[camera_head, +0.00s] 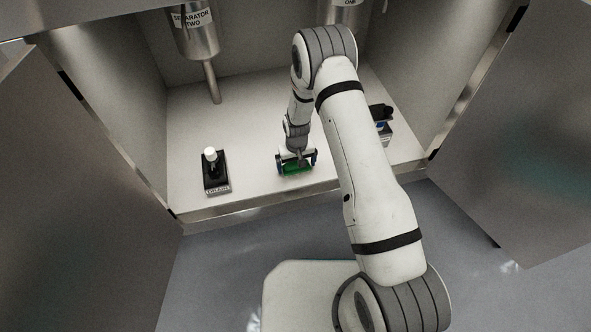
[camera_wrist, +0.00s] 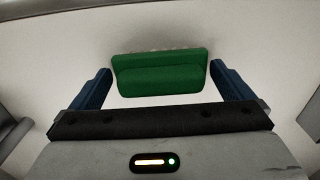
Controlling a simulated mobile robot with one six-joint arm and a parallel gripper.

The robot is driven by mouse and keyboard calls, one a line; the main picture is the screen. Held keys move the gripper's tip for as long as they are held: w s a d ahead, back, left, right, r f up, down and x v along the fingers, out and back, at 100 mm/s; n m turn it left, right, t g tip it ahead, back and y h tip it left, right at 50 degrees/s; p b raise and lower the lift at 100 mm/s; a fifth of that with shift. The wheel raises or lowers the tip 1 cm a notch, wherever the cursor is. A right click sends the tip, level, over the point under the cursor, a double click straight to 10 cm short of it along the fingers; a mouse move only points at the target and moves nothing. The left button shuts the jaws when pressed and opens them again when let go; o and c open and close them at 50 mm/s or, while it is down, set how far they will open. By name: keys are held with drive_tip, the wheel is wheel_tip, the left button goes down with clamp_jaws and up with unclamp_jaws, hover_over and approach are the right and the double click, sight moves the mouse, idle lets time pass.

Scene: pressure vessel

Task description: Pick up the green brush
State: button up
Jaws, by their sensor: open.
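The green brush (camera_head: 295,169) lies on the cabinet floor near its front edge, partly hidden by my gripper in the head view. In the wrist view the green brush (camera_wrist: 160,73) sits between the two blue fingers, with a gap on each side. Pale bristles show faintly along its far edge. My gripper (camera_head: 297,160) is open, pointing down at the brush. In the wrist view my gripper (camera_wrist: 161,84) has its fingers apart on either side of the brush, and no contact shows.
A black drain switch (camera_head: 216,175) with a white knob stands left of the brush. Another dark device (camera_head: 382,125) is partly hidden behind my arm at right. A separator vessel (camera_head: 196,35) with a pipe hangs above. Open cabinet doors (camera_head: 70,170) flank both sides.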

drive_tip(key=shift+r, duration=0.1)
drive_tip(key=c, duration=0.7)
